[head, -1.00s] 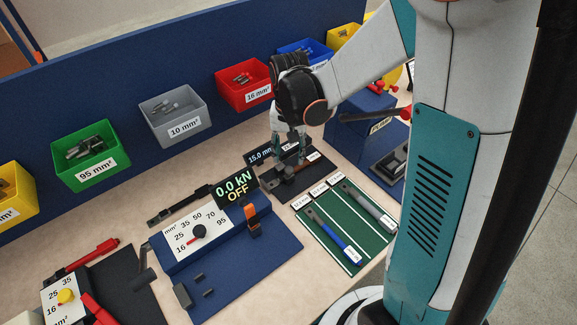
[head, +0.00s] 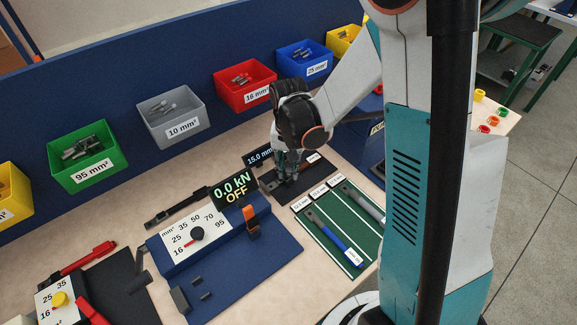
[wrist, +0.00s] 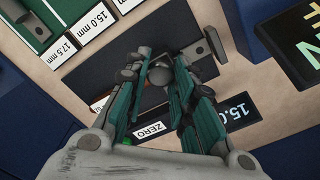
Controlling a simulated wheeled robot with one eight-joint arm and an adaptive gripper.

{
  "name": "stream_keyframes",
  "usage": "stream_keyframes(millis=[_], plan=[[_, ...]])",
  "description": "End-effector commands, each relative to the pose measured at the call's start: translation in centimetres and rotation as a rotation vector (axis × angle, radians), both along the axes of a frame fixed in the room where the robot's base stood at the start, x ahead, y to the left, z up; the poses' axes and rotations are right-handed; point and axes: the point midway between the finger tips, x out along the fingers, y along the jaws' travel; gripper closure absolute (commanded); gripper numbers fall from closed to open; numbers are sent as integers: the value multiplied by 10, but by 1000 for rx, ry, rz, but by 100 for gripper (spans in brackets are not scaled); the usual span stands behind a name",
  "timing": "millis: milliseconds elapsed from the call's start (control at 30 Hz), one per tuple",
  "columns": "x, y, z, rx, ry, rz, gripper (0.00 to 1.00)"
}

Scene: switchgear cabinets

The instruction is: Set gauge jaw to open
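The gauge is a dark base plate (head: 312,172) on the bench with a small display (head: 258,156) reading 15.0 mm behind it. The display (wrist: 238,108) is partly cut off by my finger. My gripper (wrist: 162,62) points down over the gauge, with one finger on each side of the grey piece. The fingers are apart, but whether they touch it cannot be seen. In the head view my gripper (head: 286,168) hides the jaw.
A green mat (head: 325,240) with labelled gauge bars lies in front of the gauge. To its left is a blue press station (head: 270,262) with a display (head: 233,190) reading 0.0 kN OFF. Coloured bins, including a red one (head: 243,88), line the back panel.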

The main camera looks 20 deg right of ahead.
Motion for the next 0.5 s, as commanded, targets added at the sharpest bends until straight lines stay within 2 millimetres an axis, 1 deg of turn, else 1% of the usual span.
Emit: stream_keyframes(millis=[167,400,500], plan=[[-2,-1,0,0,0,0,100],[-26,-8,-1,0,0,0,100],[-29,-9,0,0,1,0,100]])
